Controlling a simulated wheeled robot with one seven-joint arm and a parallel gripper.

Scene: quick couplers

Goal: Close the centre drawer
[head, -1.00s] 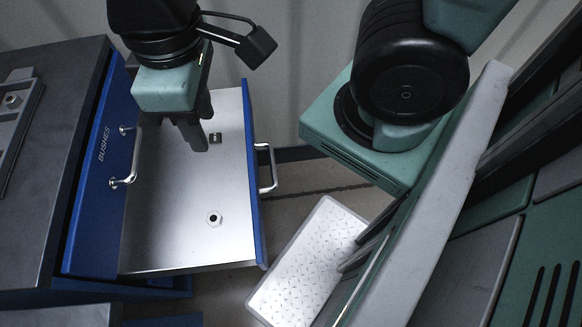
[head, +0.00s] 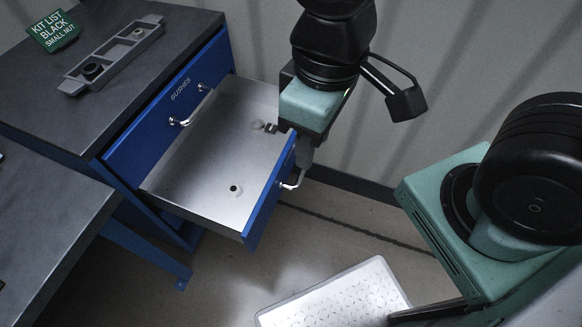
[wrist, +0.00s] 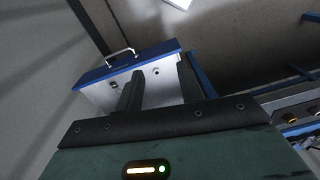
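A blue drawer (head: 215,165) with a pale metal inside is pulled out of the cabinet, below a shut drawer front marked BUSHES (head: 170,105). Its outer front panel (head: 268,192) carries a silver handle (head: 293,181), partly hidden by my gripper. The drawer and its handle (wrist: 121,56) also show in the wrist view. My gripper (head: 305,155) hangs by the far right end of the drawer front, near the handle. In the wrist view my two fingers (wrist: 160,72) are apart with nothing between them. I cannot tell whether they touch the drawer.
Small parts (head: 234,188) lie in the drawer. On the cabinet top are a grey tray (head: 115,52) with a black ring and a pale ring, and a green KIT LIST sign (head: 53,32). A bench (head: 50,225) stands at left. A pale patterned plate (head: 340,298) lies on the floor.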

